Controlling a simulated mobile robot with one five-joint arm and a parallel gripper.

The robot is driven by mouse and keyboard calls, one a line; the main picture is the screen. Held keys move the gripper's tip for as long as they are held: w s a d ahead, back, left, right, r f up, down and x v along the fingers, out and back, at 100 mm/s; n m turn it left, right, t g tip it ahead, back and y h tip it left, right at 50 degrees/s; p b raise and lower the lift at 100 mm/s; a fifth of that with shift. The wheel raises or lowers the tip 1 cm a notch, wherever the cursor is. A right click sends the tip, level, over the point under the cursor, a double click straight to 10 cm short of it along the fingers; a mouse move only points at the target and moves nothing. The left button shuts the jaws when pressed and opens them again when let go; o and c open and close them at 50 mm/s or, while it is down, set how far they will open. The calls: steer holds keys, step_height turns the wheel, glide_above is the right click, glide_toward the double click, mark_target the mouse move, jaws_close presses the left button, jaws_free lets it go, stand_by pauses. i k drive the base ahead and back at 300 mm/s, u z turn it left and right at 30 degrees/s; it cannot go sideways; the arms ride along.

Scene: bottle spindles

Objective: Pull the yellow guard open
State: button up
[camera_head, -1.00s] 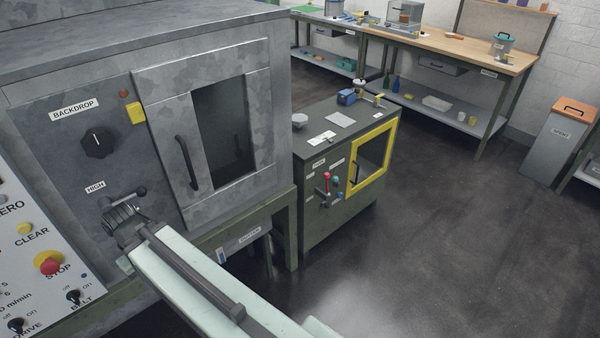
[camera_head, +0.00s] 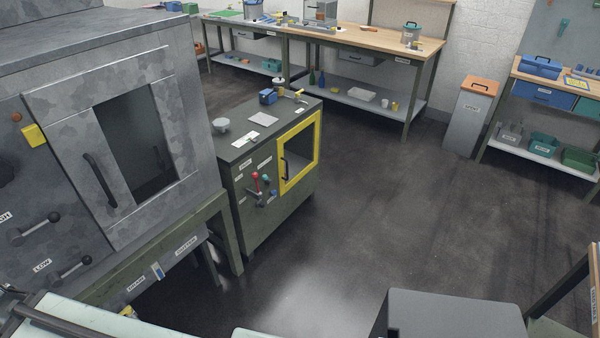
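The yellow guard (camera_head: 284,174) is a yellow-framed window door on the right part of the front of a low dark green cabinet (camera_head: 247,229). It looks shut, flush with the cabinet face. A dark vertical handle (camera_head: 285,169) sits at its left side. My gripper is out of the picture; only part of my arm shows at the bottom left corner, well apart from the guard.
A large grey machine (camera_head: 60,70) with a windowed door stands close on the left. A grey box-shaped thing (camera_head: 455,312) is at the bottom right. Open dark floor (camera_head: 390,220) lies right of the cabinet. Workbenches (camera_head: 350,48) and a grey bin (camera_head: 470,118) stand behind.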

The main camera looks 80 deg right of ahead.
mark_target(314, 118)
steer(key=k, duration=0.45)
steer(key=z, duration=1.3)
steer(key=i, duration=0.5)
